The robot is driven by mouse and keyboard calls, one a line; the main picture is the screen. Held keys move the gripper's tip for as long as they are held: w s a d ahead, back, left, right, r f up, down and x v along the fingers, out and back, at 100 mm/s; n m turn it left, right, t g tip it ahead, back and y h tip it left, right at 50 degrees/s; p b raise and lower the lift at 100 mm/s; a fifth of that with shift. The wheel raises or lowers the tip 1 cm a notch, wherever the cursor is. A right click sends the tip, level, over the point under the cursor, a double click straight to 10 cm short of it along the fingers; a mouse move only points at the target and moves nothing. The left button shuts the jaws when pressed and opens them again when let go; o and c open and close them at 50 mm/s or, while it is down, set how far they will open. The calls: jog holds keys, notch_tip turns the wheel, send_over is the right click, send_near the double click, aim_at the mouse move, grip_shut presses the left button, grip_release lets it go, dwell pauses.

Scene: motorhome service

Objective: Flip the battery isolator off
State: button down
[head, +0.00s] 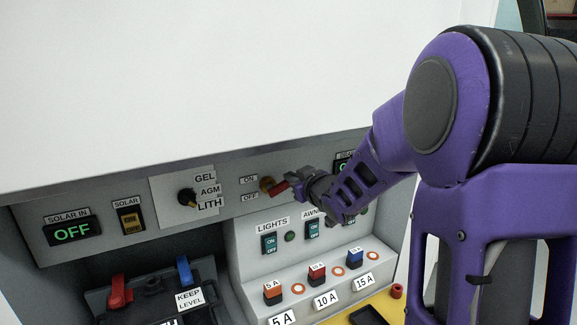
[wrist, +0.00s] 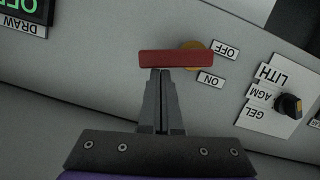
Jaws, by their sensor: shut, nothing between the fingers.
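The battery isolator is a red lever (head: 279,188) on a round orange-yellow base (head: 265,183) in the grey panel, just right of the ON label (head: 249,180) and OFF label (head: 250,197). In the wrist view, which is turned over, the red lever (wrist: 172,58) lies nearly level across the picture, its base (wrist: 197,47) partly behind its right end. My gripper (head: 291,179) is shut and empty. In the wrist view my fingertips (wrist: 160,71) are at the lever's ON-side edge; I cannot tell whether they touch it.
A black selector knob (head: 187,197) with GEL, AGM and LITH labels is left of the isolator. The SOLAR IN display (head: 72,231) reads OFF in green. Switches (head: 269,243) and several fuses (head: 317,274) are below. A battery (head: 150,292) stands at lower left.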

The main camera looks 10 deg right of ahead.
jog(key=shift+w+d+f, duration=0.15)
jog(key=shift+d+f, duration=0.3)
jog(key=shift+f, duration=0.2)
dwell(0.5)
